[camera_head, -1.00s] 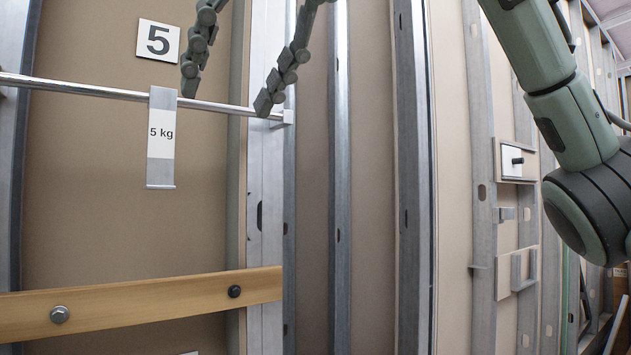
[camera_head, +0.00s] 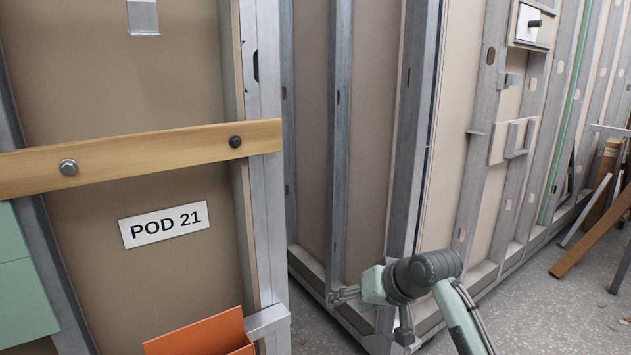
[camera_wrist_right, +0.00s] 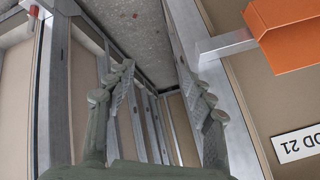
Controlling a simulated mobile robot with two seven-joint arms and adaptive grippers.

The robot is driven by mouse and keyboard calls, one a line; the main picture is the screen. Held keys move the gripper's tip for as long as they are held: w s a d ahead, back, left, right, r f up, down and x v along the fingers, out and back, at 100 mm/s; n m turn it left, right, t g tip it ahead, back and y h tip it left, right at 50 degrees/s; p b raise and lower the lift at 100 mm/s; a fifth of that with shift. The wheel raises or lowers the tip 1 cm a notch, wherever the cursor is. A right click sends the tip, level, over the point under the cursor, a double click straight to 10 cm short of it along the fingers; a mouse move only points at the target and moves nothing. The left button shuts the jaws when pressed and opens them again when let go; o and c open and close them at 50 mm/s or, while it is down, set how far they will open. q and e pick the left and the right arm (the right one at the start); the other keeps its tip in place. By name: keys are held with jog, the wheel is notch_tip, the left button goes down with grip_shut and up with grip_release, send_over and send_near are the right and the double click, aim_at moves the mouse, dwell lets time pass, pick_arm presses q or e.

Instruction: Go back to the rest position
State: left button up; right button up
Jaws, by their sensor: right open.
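My right gripper (camera_head: 362,308) is low in the head view, in front of the metal-framed pod walls. Its arm comes up from the bottom edge, right of the middle. In the right wrist view its two grey-green fingers (camera_wrist_right: 157,78) stand apart with nothing between them. The lower end of a grey metal piece (camera_head: 143,20) shows at the top edge of the head view, apart from the gripper; the rest of it is out of frame. My left gripper is not in view.
Grey floor (camera_head: 560,310) lies open at the right, with planks beyond.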

jog(key=s+d+f+g+h, duration=0.1)
jog(key=s+d+f+h, duration=0.1)
jog(key=s+d+f, duration=0.6)
jog(key=s+d+f+g+h, duration=0.1)
jog(key=s+d+f, duration=0.2)
jog(key=s+f, duration=0.7)
jog(key=s+d+f+g+h, duration=0.1)
jog(key=s+d+f, duration=0.3)
jog(key=s+f, duration=0.1)
jog(key=s+d+f+h, duration=0.2)
jog(key=s+d+f, duration=0.3)
jog(key=s, duration=0.3)
jog(key=shift+s+f+n+g, duration=0.15)
jog(key=shift+f+n+g, duration=0.2)
jog(key=shift+f, duration=0.45)
jog(key=shift+a, duration=0.1)
